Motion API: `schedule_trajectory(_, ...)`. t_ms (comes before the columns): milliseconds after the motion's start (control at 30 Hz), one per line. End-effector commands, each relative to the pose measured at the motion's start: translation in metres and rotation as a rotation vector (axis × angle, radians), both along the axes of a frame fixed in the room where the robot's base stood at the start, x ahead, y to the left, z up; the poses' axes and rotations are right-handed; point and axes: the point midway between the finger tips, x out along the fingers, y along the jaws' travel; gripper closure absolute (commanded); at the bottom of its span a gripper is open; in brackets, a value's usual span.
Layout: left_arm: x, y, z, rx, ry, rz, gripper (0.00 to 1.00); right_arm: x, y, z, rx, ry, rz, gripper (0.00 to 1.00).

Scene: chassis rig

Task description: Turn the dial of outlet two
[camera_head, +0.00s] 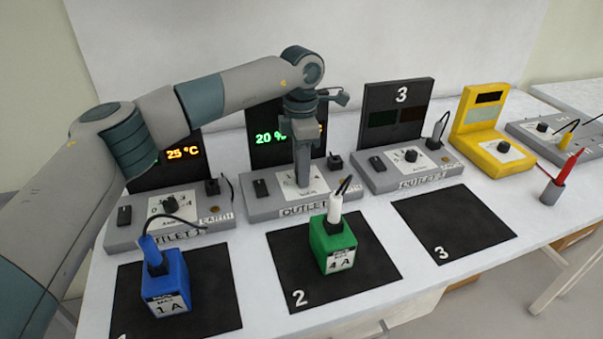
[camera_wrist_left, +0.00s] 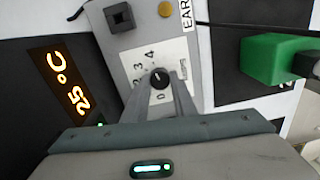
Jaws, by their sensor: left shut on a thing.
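Outlet two (camera_head: 262,207) is a grey box with a dark display panel (camera_head: 262,152) behind it, showing a green "20 %"; the rest of its text is behind my arm. My left gripper (camera_head: 303,183) reaches down onto its dial plate. In the left wrist view, the fingers (camera_wrist_left: 160,84) are shut on the round black dial (camera_wrist_left: 160,77). The dial sits on a white plate (camera_wrist_left: 150,62) with numbers around it. An orange "25 °C" shows on the display there. In the head view the dial is hidden by my gripper. My right gripper is out of view.
Outlet one (camera_head: 170,222) stands to the left and outlet three (camera_head: 415,170) to the right. A green block (camera_head: 333,245) with a white plug sits on mat two, a blue block (camera_head: 165,284) on mat one. Mat three (camera_head: 455,226) is empty. A yellow meter (camera_head: 492,145) stands further right.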

Motion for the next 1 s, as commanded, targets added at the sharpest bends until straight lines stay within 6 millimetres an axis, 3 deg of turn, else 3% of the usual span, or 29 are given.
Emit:
schedule_trajectory(533, 0.0008, -0.0001, 0.0019, -0.001, -0.002, -0.037, 0.98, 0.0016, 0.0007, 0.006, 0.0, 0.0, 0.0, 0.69)
schedule_trajectory(567, 0.0008, -0.0001, 0.0019, -0.001, -0.002, -0.037, 0.71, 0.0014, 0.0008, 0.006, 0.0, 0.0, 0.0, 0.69)
schedule_trajectory(633, 0.0008, 0.0, 0.0017, -0.001, -0.002, -0.037, 0.57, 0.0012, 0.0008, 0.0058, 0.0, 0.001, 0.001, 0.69)
schedule_trajectory(1000, 0.0005, -0.0001, 0.0022, -0.001, -0.001, -0.037, 0.57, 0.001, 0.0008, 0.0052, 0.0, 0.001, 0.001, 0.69)
